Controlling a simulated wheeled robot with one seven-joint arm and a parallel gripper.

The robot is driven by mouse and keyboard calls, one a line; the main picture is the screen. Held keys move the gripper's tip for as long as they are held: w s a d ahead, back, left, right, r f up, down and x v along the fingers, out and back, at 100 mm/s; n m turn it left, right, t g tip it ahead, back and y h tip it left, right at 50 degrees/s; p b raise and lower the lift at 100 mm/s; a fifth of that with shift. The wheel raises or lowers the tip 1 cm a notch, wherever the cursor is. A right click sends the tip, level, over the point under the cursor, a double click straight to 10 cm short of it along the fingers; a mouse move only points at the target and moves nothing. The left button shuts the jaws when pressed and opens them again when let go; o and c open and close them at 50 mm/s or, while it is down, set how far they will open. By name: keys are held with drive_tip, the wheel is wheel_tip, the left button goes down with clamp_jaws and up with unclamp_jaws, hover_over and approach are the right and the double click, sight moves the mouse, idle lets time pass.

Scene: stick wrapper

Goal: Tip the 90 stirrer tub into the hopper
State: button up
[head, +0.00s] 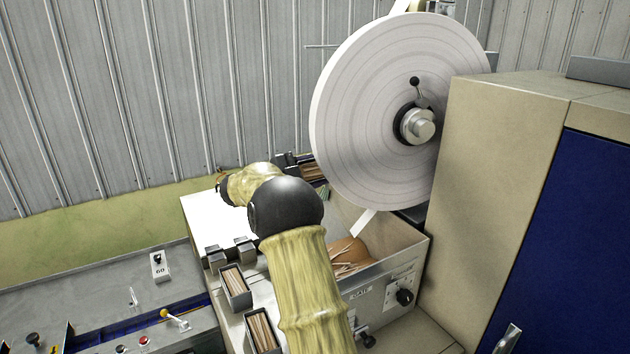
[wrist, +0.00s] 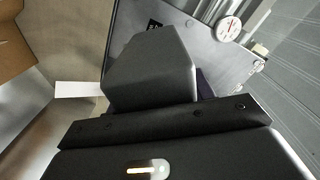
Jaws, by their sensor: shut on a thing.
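My gripper (wrist: 150,75) shows in the wrist view as a dark body with a dark block in front, shut on a tub. In the head view my sleeved arm reaches over the bench and hides most of the gripper. A dark tub with sticks (head: 314,171) shows beyond my arm's black joint, at the hopper's far side; it appears to be the held one. Its number cannot be read. The hopper (head: 400,262) is a pale metal box with a knob and a GATE label. Brown sticks (head: 347,256) lie inside it. My arm covers its left part.
Two dark tubs of sticks, one (head: 235,286) behind the other (head: 262,331), stand left of my forearm. A large white paper reel (head: 365,100) hangs above the hopper. A beige and blue cabinet (head: 500,170) stands right. A control bench (head: 100,300) is at left.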

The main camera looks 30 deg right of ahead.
drive_tip(key=shift+s+f+m+b, duration=0.25)
drive_tip(key=shift+m+b, duration=0.65)
drive_tip(key=shift+b, duration=0.3)
drive_tip(key=shift+w+a+m+b, duration=0.1)
drive_tip(key=shift+w+m+b, duration=0.1)
drive_tip(key=shift+m+b, duration=0.55)
drive_tip(key=shift+s+m+b, duration=0.2)
drive_tip(key=shift+m+b, duration=0.05)
drive_tip(key=shift+b, duration=0.3)
drive_tip(key=shift+r+p, duration=0.35)
drive_tip(key=shift+p, duration=0.35)
drive_tip(key=n+p, duration=0.2)
drive_tip(key=shift+w+r+p, duration=0.1)
drive_tip(key=shift+p, duration=0.2)
drive_tip(key=n+p, duration=0.4)
drive_tip(key=p, duration=0.1)
drive_tip(key=shift+w+r+p, duration=0.15)
drive_tip(key=shift+p, duration=0.15)
drive_tip(key=n+p, duration=0.3)
drive_tip(key=p, duration=0.2)
drive_tip(key=shift+w+n+p, duration=0.15)
drive_tip(key=shift+n+p, duration=0.2)
drive_tip(key=shift+n, duration=0.55)
drive_tip(key=n, duration=0.3)
drive_tip(key=shift+w+n, duration=0.15)
drive_tip(key=shift+n, duration=0.15)
